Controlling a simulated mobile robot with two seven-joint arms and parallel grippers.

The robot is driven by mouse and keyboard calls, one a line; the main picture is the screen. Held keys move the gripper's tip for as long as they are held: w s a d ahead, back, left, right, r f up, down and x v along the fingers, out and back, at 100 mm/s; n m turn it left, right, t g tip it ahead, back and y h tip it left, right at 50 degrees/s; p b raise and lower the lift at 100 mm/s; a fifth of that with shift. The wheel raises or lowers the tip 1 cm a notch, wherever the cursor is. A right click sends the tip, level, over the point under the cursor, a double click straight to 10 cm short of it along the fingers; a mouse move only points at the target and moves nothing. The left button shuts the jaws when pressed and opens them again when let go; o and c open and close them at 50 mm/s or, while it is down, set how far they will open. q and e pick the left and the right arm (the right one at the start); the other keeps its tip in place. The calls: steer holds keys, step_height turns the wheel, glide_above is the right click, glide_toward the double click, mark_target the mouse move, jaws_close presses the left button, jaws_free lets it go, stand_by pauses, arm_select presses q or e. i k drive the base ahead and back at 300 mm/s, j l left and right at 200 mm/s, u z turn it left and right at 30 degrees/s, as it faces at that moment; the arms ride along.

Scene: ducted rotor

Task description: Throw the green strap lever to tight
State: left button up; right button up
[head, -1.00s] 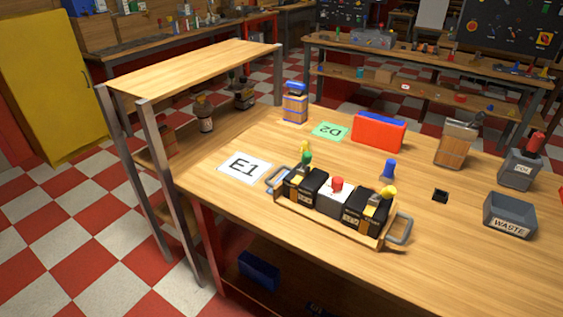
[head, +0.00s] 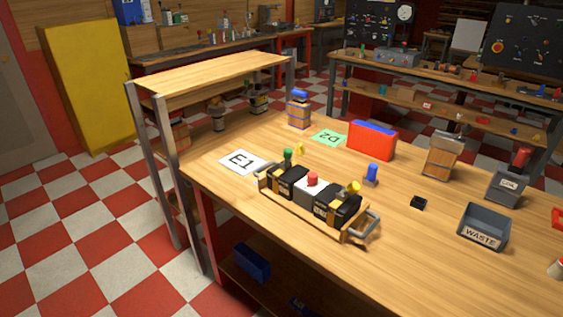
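A wooden tray (head: 297,214) with grey loop handles at both ends stands on the workbench. It holds a row of black blocks and one white block (head: 310,190). A green knob (head: 288,154), which looks like the green strap lever's, stands up at the tray's left end, above a black block. A red knob (head: 312,178) is on the white block, and a yellow knob (head: 353,187) is at the right end. The strap and the lever's exact position are too small to tell. Neither of my grippers is in view.
An E1 card (head: 239,162) lies left of the tray and a green D2 card (head: 328,138) behind it. A blue-topped peg (head: 371,173), black block (head: 418,203) and WASTE bin (head: 483,228) are to the right. A raised shelf (head: 210,73) borders the bench's left.

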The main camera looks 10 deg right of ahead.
mark_target(287, 154)
steer(key=k+l+u, duration=0.35)
steer(key=k+l, duration=1.1)
steer(key=k+l+z, duration=0.15)
steer(key=z, duration=0.25)
steer(key=i+j+z, duration=0.1)
steer(key=z, duration=0.35)
steer(key=i+j+z, duration=0.1)
steer(key=z, duration=0.35)
steer(key=j+z, duration=0.25)
steer(key=z, duration=0.25)
steer(key=j+z, duration=0.35)
steer(key=j, duration=0.15)
steer(key=j+z, duration=0.3)
steer(key=j, duration=0.2)
steer(key=j+z, duration=0.15)
steer(key=j, duration=0.2)
steer(key=k+j+z, duration=0.15)
steer(key=j, duration=0.2)
steer(key=k+j+z, duration=0.15)
steer(key=j, duration=0.15)
steer(key=k+j, duration=0.1)
steer(key=j, duration=0.3)
steer(key=k+j, duration=0.15)
steer(key=j, duration=0.3)
steer(key=k+j+z, duration=0.1)
steer(key=j, duration=0.3)
steer(key=k+j, duration=0.15)
steer(key=j, duration=0.25)
steer(key=k+j, duration=0.1)
steer(key=j, duration=0.35)
